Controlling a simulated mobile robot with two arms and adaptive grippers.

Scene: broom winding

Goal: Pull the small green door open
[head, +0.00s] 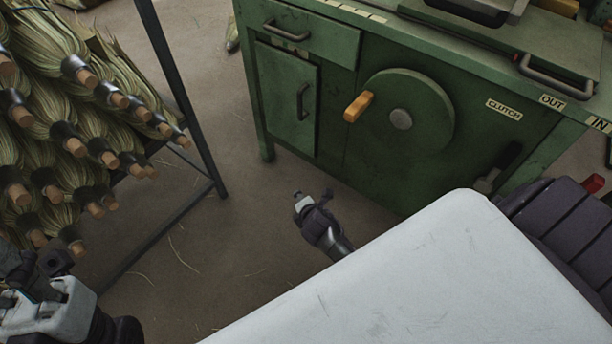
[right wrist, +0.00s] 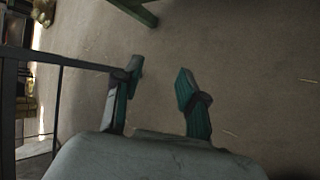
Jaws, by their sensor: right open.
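The small green door (head: 287,98) is on the left front of a green machine cabinet, below a drawer. It looks shut. Its dark vertical handle (head: 303,102) is near its right edge. My right gripper (head: 312,199) is below and in front of the door, over the floor, apart from the handle. In the right wrist view its two teal-padded fingers (right wrist: 156,88) are spread, with bare floor between them. My left gripper (head: 38,268) is at the lower left, near the broom rack; its finger gap is unclear.
A rack of brooms (head: 85,130) with a dark metal frame stands at the left. The drawer (head: 300,30) and a round wheel (head: 420,112) with an orange knob (head: 358,106) are near the door. Bare floor (head: 225,235) lies between rack and cabinet.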

